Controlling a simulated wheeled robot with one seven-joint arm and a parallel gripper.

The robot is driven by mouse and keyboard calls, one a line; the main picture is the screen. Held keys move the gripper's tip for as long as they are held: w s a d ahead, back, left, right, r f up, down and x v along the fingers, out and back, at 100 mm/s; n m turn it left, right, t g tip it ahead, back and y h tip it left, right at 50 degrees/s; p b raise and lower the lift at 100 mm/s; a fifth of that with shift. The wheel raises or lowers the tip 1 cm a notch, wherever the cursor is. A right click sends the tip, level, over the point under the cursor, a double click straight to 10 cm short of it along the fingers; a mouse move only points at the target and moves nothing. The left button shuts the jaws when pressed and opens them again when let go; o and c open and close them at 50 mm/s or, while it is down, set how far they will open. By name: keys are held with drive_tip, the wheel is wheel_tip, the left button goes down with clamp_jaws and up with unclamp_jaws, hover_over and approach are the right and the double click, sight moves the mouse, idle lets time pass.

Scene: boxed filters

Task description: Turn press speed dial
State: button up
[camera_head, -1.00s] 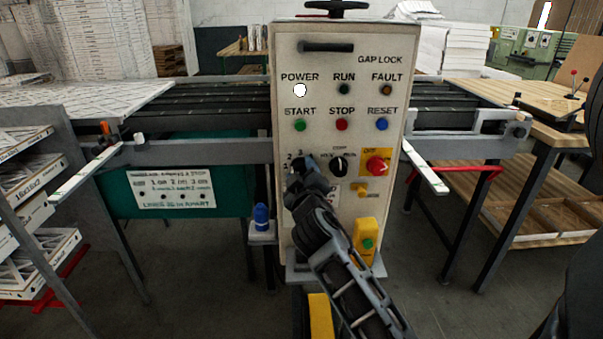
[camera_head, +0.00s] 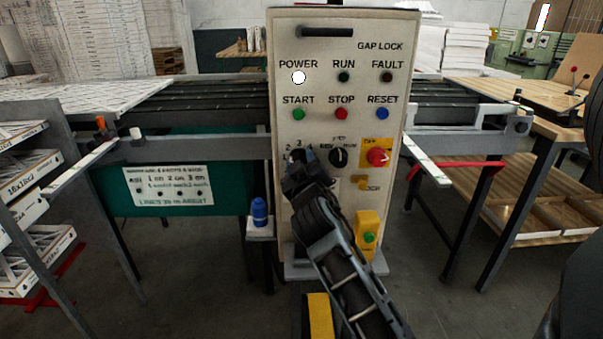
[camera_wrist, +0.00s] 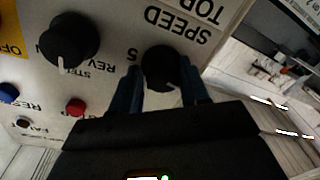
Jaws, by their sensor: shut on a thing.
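The speed dial (camera_wrist: 163,68) is a round black knob beside the SPEED label in the wrist view, which shows the panel upside down. My gripper (camera_wrist: 160,90) has its two dark fingers on either side of this knob, shut on it. In the head view my gripper (camera_head: 298,162) is at the left of the control panel (camera_head: 320,225), below the START button. There it hides the speed dial, and the scale numbers 2, 3 and 4 show just above. The knob's pointer is hard to make out.
Right of the speed dial is a black selector knob (camera_head: 338,157), then a red knob (camera_head: 377,157) on a yellow plate. START (camera_head: 299,114), STOP (camera_head: 341,114) and RESET (camera_head: 382,113) buttons sit above. A blue-topped fixture (camera_head: 260,211) stands at the panel's left edge.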

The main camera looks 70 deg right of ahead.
drive_tip(key=shift+w+a+f+m+b, duration=0.1)
drive_tip(key=shift+m+b, duration=0.95)
drive_tip(key=shift+b, duration=0.4)
drive_tip(key=shift+w+a+f+m+b, duration=0.1)
drive_tip(key=shift+w+f+m+b, duration=0.05)
drive_tip(key=shift+m+b, duration=1.1)
drive_tip(key=shift+w+f+m+b, duration=0.1)
drive_tip(key=shift+m+b, duration=0.8)
drive_tip(key=shift+b, duration=0.7)
drive_tip(key=shift+r, duration=0.15)
drive_tip(key=o, duration=0.8)
drive_tip(key=shift+o, duration=0.7)
drive_tip(key=shift+s+d+h, duration=0.1)
drive_tip(key=shift+h, duration=0.2)
drive_tip(key=b+v, duration=0.1)
drive_tip(key=v, duration=0.7)
drive_tip(key=shift+b, duration=0.3)
drive_tip(key=shift+d, duration=0.1)
